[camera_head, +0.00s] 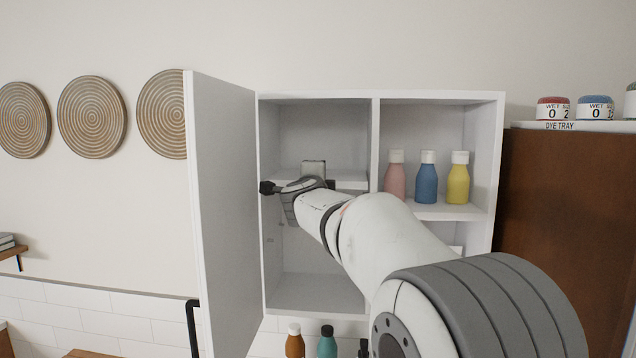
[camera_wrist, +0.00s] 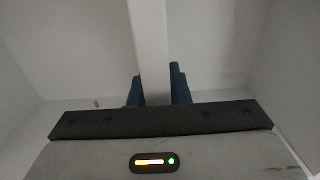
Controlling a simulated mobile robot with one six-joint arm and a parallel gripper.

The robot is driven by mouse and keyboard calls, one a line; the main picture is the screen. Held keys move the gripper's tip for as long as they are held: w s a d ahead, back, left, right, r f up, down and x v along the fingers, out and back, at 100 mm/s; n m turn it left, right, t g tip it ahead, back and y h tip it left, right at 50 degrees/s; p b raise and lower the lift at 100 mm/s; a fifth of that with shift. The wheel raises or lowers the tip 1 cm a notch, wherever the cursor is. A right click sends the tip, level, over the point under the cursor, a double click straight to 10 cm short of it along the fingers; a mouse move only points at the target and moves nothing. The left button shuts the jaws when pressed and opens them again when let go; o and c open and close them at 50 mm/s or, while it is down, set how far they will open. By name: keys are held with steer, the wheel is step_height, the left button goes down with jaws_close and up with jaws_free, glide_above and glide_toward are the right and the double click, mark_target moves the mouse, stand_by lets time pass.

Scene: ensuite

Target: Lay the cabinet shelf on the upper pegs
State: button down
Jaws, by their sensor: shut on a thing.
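The white cabinet (camera_head: 375,108) hangs on the wall with its door open to the left. The white shelf (camera_head: 350,181) spans part of its left compartment at about mid height, roughly level in the head view. My gripper (camera_head: 297,188) is in that compartment at the shelf's front. In the wrist view the shelf (camera_wrist: 152,45) is a pale upright band between the blue fingers (camera_wrist: 156,92), which are shut on it. Tiny marks (camera_head: 270,240) show on the left inner wall below the shelf; I cannot tell which pegs they are. Whether the shelf touches the upper pegs is hidden.
The open door (camera_head: 225,200) stands close to my gripper's left. The divider (camera_head: 375,140) bounds the compartment on the right. Pink (camera_head: 396,178), blue (camera_head: 427,180) and yellow (camera_head: 458,182) bottles stand in the right compartment. A brown cabinet (camera_head: 570,220) stands at the right.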

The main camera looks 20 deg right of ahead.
steer(key=shift+f+b, duration=0.45)
steer(key=shift+f, duration=0.1)
steer(key=c, duration=1.6)
jaws_free()
steer(key=o, duration=0.3)
steer(key=shift+f, duration=0.1)
steer(key=shift+s, duration=0.1)
steer(key=b+v, duration=0.2)
steer(key=v, duration=0.6)
steer(key=s+a+f+n+g+y+b, duration=0.1)
steer(key=s+a+f+n+g+y, duration=0.3)
steer(key=s+f+n, duration=0.4)
steer(key=s+a+f+n+g+y, duration=0.1)
steer(key=s+a+f+n+y, duration=0.4)
steer(key=f+n, duration=0.45)
steer(key=s+d+f+n+g+h, duration=0.1)
steer(key=s+d+f+g, duration=0.1)
steer(key=s+f, duration=0.4)
steer(key=s+d+f+n+g, duration=0.2)
steer(key=s+f+g, duration=0.1)
steer(key=s+f, duration=0.3)
steer(key=s+d+f+n+g+h+b, duration=0.1)
steer(key=s+d+f+n+g, duration=0.1)
steer(key=s+f, duration=0.4)
steer(key=shift+s+d+f+g+h, duration=0.2)
steer(key=shift+s+g, duration=0.15)
steer(key=shift+s, duration=0.2)
steer(key=shift+s+d+f+g+h, duration=0.1)
steer(key=shift+s+f+g, duration=0.05)
steer(key=shift+s+g, duration=0.3)
